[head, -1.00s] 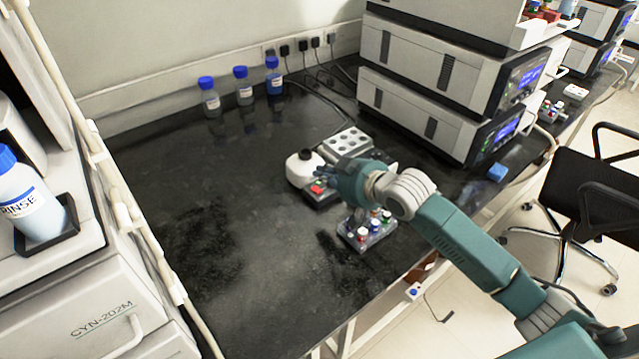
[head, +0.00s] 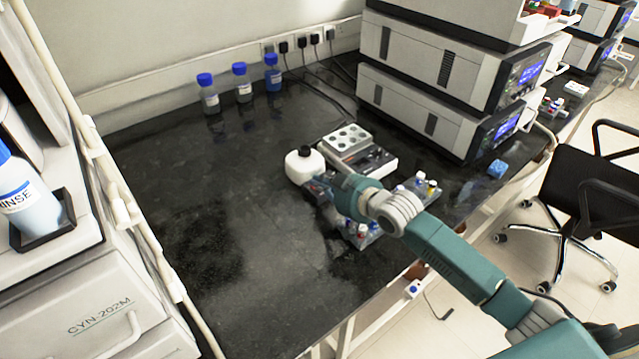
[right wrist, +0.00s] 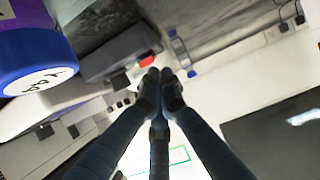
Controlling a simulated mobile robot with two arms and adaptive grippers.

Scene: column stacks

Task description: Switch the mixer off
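The mixer (head: 300,168) is a small white unit with a black cup on top, standing on the black bench. Its front is mostly hidden by my right gripper (head: 318,184) in the head view. In the right wrist view the red switch (right wrist: 147,61) shows on the mixer's dark front part (right wrist: 115,48). My right gripper (right wrist: 164,76) has its fingers together with nothing between them, tips just beside the red switch. I cannot tell if they touch it. My left gripper is not in view.
A vial rack (head: 365,240) stands under my right wrist, partly hidden. A large blue cap (right wrist: 35,62) is close to the wrist camera. Three blue-capped bottles stand at the back; the bench's left is clear.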

